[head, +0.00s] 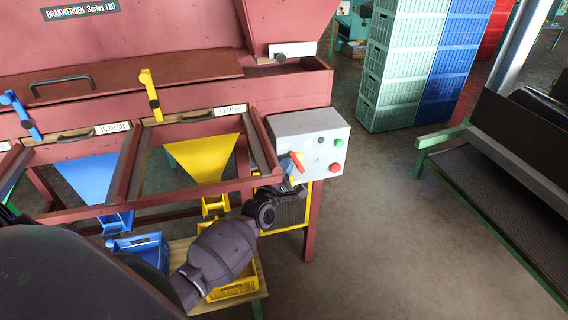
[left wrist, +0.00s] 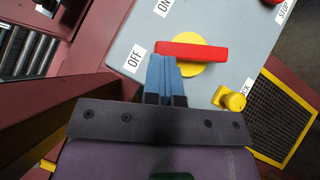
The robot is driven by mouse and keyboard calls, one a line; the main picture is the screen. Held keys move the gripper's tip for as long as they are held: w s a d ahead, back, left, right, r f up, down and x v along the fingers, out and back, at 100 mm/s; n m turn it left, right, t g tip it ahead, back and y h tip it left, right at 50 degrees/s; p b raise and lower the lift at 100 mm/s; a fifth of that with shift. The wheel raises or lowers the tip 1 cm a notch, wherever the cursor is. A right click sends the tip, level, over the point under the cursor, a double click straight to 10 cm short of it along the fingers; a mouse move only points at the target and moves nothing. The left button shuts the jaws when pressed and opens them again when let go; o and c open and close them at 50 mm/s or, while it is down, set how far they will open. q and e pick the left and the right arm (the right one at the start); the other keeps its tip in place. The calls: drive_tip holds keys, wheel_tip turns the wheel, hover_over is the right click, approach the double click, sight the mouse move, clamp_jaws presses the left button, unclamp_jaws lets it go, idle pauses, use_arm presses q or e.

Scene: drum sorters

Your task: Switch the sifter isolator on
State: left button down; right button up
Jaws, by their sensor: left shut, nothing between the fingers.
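The sifter isolator is a red bar handle (left wrist: 192,50) on a yellow disc (left wrist: 190,69), on the face of a grey control box (left wrist: 135,30). In the left wrist view, the handle's left end lies near the OFF label (left wrist: 135,59), with the ON label (left wrist: 162,8) above it. In the head view the red handle (head: 297,162) is partly hidden by my gripper on the box (head: 308,125). My left gripper (left wrist: 162,60) is shut and empty, its blue fingertips at the handle's lower edge near the left end; I cannot tell whether they touch. My right gripper is out of view.
A yellow knob (left wrist: 233,101) sits below the handle. The box also has a green button (head: 338,143) and a red button (head: 335,168). The red sorter frame (head: 315,215) stands under and left of the box. Open floor (head: 400,235) lies right.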

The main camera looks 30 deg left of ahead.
sight(300, 156)
use_arm(q)
drive_tip(key=shift+w+d+r, duration=0.2)
drive_tip(key=shift+r, duration=0.25)
drive_tip(key=shift+w+d+r, duration=0.4)
drive_tip(key=shift+w+d, duration=0.05)
drive_tip(key=shift+w, duration=0.15)
drive_tip(key=shift+w+d+r, duration=0.4)
drive_tip(key=shift+w+d, duration=0.05)
drive_tip(key=shift+w, duration=0.1)
drive_tip(key=shift+w+d+b, duration=0.1)
drive_tip(key=shift+d+b, duration=0.05)
drive_tip(key=shift+b, duration=0.2)
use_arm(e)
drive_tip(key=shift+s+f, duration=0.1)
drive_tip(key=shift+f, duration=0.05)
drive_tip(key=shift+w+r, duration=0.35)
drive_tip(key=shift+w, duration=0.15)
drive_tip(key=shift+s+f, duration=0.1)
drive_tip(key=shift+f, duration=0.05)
